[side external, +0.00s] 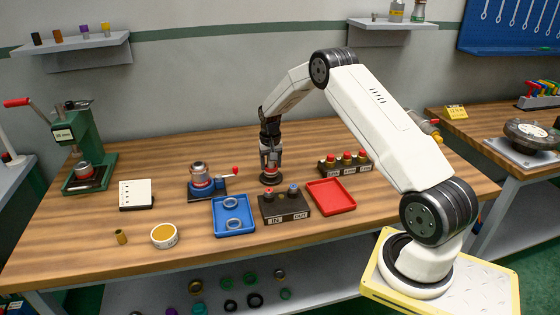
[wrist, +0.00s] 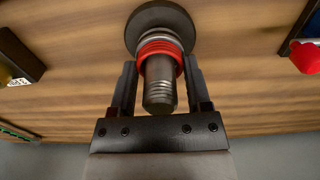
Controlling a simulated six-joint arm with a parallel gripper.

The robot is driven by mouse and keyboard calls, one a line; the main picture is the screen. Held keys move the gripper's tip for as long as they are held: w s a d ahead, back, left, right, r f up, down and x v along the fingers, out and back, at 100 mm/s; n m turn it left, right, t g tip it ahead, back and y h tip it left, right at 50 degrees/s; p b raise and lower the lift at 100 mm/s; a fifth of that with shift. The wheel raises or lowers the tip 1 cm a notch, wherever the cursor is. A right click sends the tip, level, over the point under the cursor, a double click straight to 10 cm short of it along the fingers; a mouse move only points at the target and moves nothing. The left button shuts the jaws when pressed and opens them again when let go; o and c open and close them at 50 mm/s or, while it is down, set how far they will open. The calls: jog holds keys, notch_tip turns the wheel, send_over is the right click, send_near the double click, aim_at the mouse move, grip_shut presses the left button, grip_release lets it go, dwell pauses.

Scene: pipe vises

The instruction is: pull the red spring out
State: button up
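The red spring (wrist: 161,47) is a red ring around a dark threaded post in the wrist view, with silvery coils just beyond it. The post (wrist: 160,85) rises from a round dark base (wrist: 150,16) on the table. My gripper (wrist: 160,68) has one finger on each side of the post, with the tips beside the red spring. Whether the fingers touch the spring is not clear. In the side view, my gripper (side external: 269,168) points down over the round base (side external: 271,180), and a little red shows between its fingers.
A black IN/OUT box (side external: 284,208) stands in front, with a red tray (side external: 330,196) to its right. A block with several red-topped pieces (side external: 345,165) is close on the right. A vise with a red-knobbed lever (side external: 203,182) and a blue tray (side external: 233,215) are left.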

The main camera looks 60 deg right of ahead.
jog(key=o, duration=0.6)
grip_shut()
jog(key=shift+r, duration=0.9)
jog(key=shift+r, duration=3.45)
